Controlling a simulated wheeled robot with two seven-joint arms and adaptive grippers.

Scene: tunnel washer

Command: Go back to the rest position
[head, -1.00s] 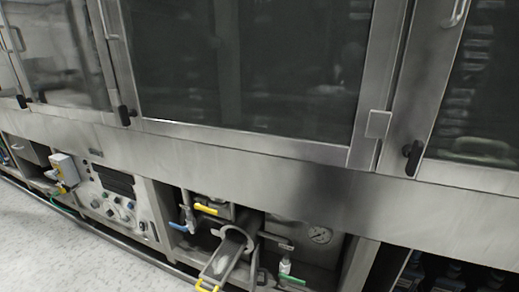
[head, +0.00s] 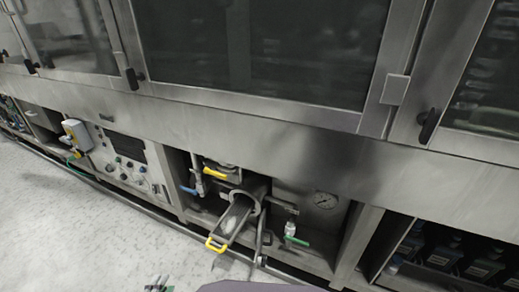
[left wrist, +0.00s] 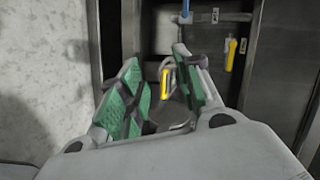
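My left gripper (head: 158,285) just shows its tips at the bottom edge of the head view, over the floor and apart from the machine. In the left wrist view, my left gripper (left wrist: 157,60) has its two green-padded fingers spread apart with nothing held between them. Beyond the fingers, a yellow handle (left wrist: 164,84) of the machine shows in the gap, at some distance. My right gripper is in neither view.
The tunnel washer (head: 250,130) fills the back. Bottles (head: 445,252) stand at right. The speckled floor (head: 70,230) is clear at left.

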